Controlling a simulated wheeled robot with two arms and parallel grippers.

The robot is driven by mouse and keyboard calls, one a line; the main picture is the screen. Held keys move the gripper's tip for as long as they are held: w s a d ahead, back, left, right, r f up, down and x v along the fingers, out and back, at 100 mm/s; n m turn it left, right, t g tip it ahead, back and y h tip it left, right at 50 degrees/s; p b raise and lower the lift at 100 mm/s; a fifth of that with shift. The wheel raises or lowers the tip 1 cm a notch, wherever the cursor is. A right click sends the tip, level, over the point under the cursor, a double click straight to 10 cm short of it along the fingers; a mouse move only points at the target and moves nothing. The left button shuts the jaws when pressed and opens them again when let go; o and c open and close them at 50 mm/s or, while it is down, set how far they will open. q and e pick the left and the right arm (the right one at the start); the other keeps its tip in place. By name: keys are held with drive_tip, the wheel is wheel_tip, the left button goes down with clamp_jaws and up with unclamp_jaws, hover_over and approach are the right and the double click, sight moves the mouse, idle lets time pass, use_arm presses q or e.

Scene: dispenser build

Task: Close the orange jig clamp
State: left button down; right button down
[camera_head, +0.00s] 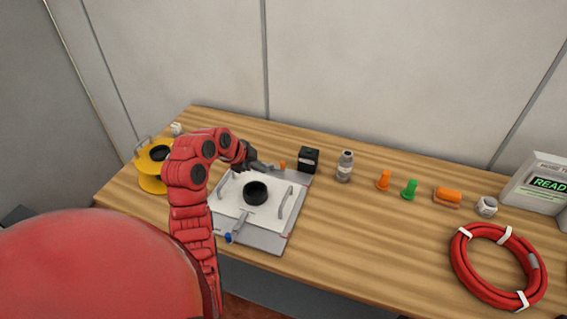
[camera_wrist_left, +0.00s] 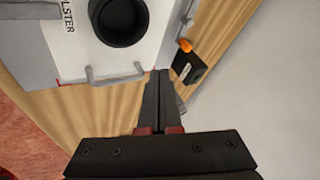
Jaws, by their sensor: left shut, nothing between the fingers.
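The jig is a grey plate (camera_head: 258,239) with a white panel (camera_head: 232,193) on it and a round black part (camera_head: 255,192) in its middle. The orange clamp tip (camera_head: 283,164) stands at the jig's far edge, and it shows in the left wrist view (camera_wrist_left: 185,45) at the end of a grey arm. My left gripper (camera_head: 270,167) is shut and empty, just left of the orange tip in the head view. In the left wrist view its fingertips (camera_wrist_left: 160,73) are beside the orange tip, with a small gap. I cannot tell the clamp's exact position. My right gripper is out of view.
A blue-tipped clamp (camera_head: 229,237) is at the jig's near edge. A black box (camera_head: 308,160) stands close beside the orange tip, with a grey bottle (camera_head: 345,167) to its right. A yellow spool (camera_head: 152,167) is at left. A red hose coil (camera_head: 458,262) lies at right.

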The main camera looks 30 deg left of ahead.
use_arm(q)
drive_tip(key=b+x, duration=0.3)
drive_tip(key=x, duration=0.2)
drive_tip(key=shift+w+d+f, duration=0.15)
drive_tip(key=shift+f, duration=0.25)
drive_tip(key=p+x, duration=0.1)
drive_tip(key=x, duration=0.1)
drive_tip(key=p+x, duration=0.1)
drive_tip(key=x, duration=0.1)
drive_tip(key=shift+w, duration=0.35)
drive_tip(key=shift+w+a+r+p, duration=0.2)
drive_tip(key=shift+w+a+p, duration=0.35)
drive_tip(key=shift+w, duration=0.3)
drive_tip(key=shift+w+a+f, duration=0.15)
drive_tip(key=shift+w+a, duration=0.2)
drive_tip(key=shift+w, duration=0.4)
